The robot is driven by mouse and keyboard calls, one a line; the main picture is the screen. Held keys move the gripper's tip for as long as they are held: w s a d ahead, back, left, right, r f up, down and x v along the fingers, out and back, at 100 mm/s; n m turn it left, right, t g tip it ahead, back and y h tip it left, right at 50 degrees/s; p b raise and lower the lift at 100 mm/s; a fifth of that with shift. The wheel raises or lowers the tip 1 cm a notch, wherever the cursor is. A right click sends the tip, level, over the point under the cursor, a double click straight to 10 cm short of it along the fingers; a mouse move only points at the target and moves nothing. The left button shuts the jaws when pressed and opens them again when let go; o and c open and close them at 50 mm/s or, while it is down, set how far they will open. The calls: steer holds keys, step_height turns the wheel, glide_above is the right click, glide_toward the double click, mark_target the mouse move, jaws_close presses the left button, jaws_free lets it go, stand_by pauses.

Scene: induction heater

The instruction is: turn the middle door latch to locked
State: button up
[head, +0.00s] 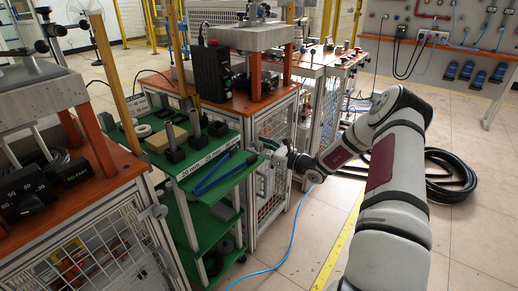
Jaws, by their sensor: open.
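The middle cabinet has a wire-mesh door (274,123) below an orange top and appears closed. I cannot make out its latch; it is small or hidden around my gripper. My gripper (264,148) is in front of this door, near the frame post and the right end of the green cart. It is open, and I see nothing between its fingers. Whether it touches the door or the latch I cannot tell. My arm reaches in from the lower right.
A green shelf cart (192,208) holding blocks, rings and blue tongs stands left of my gripper. The left cabinet (110,232) also has a mesh door. A blue cable (290,240) crosses the floor. Black hoses (452,180) lie coiled at right. Floor around the yellow line is open.

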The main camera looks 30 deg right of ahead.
steer(key=c, duration=1.2)
steer(key=shift+o, duration=0.2)
steer(key=shift+n, duration=0.3)
steer(key=n, duration=0.4)
steer(key=shift+n, duration=0.3)
steer(key=n+b, duration=0.1)
steer(key=n, duration=0.3)
steer(key=shift+d, duration=0.1)
steer(key=n+b, duration=0.2)
steer(key=n, duration=0.3)
steer(key=shift+b, duration=0.35)
steer(key=shift+n+b, duration=1.45)
steer(key=shift+n, duration=0.35)
